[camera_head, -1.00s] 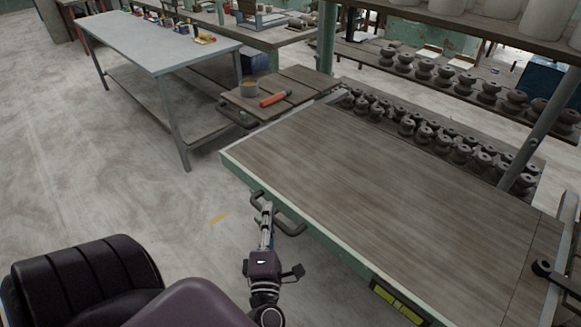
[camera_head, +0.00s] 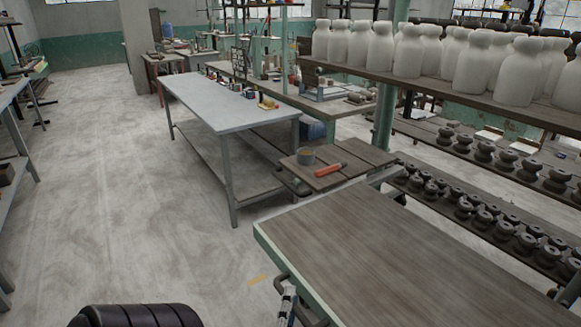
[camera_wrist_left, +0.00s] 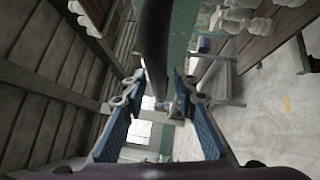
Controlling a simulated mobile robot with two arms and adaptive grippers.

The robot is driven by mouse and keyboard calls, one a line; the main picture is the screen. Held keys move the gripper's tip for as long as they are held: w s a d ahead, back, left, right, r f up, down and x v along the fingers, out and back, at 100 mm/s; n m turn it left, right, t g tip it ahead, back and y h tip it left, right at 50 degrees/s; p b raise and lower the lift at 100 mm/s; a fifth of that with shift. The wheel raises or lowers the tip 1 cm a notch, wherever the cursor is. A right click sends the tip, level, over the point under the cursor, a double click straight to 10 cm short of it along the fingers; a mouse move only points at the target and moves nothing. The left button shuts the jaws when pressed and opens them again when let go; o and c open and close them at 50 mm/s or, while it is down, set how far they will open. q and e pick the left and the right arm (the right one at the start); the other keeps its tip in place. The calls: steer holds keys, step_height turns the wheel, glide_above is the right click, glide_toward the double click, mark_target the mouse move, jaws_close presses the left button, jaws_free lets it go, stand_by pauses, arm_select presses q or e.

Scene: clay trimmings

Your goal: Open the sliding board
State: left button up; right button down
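The sliding board (camera_head: 370,250) is a wide brown wooden top with a pale green front edge, at the lower right of the head view. A dark bar handle (camera_head: 304,309) sits on its front side. My left gripper (camera_head: 288,294) is at this handle, mostly cut off by the bottom of the picture. In the left wrist view, the gripper (camera_wrist_left: 153,88) has its two blue-padded fingers spread, with the dark handle bar (camera_wrist_left: 155,45) between them. I see a gap beside the bar and no clear grip. My right gripper is out of view.
A small wooden table (camera_head: 350,160) with a cup (camera_head: 306,156) and an orange-handled tool (camera_head: 330,170) stands behind the board. A grey metal table (camera_head: 225,110) is further back. Shelves with white jars (camera_head: 470,60) are on the right. Floor at left is clear.

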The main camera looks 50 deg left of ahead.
arm_select(q)
steer(key=v, duration=1.2)
stand_by(0.5)
